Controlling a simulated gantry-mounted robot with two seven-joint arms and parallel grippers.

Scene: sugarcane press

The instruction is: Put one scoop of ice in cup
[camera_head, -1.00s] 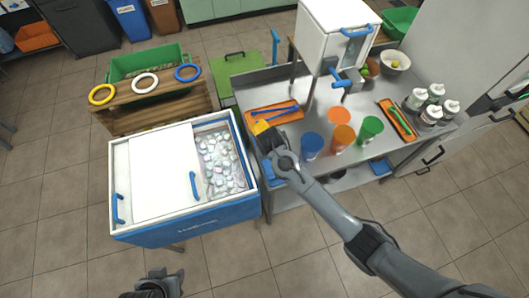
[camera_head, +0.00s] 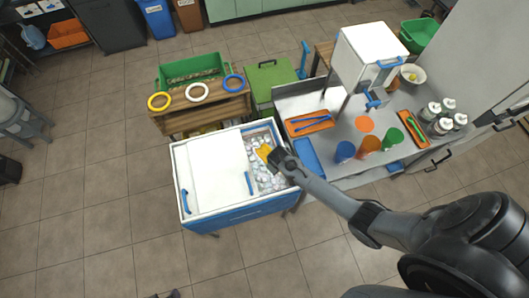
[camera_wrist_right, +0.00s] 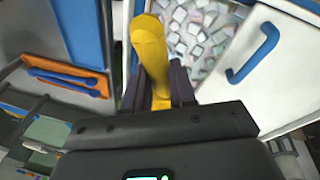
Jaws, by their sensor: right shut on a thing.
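My right gripper (camera_head: 279,158) is shut on a yellow scoop (camera_head: 264,152) over the open right part of the ice chest (camera_head: 218,178). In the right wrist view the yellow scoop (camera_wrist_right: 149,45) points away from my right gripper (camera_wrist_right: 160,88), beside the ice cubes (camera_wrist_right: 197,32). I cannot tell whether the scoop touches the ice (camera_head: 268,180) or holds any. A blue cup (camera_head: 345,151), an orange cup (camera_head: 368,145) and a green cup (camera_head: 392,137) stand on the steel table, right of the chest. A small dark part of my left gripper (camera_head: 172,294) shows at the bottom edge; its jaws are unclear.
A white press (camera_head: 372,50) with blue handles stands behind the cups. An orange tray with blue tongs (camera_head: 311,122) and a blue tray (camera_head: 307,157) lie near the chest. Several bottles (camera_head: 442,120) stand right. A wooden rack with rings (camera_head: 199,92) stands behind the chest.

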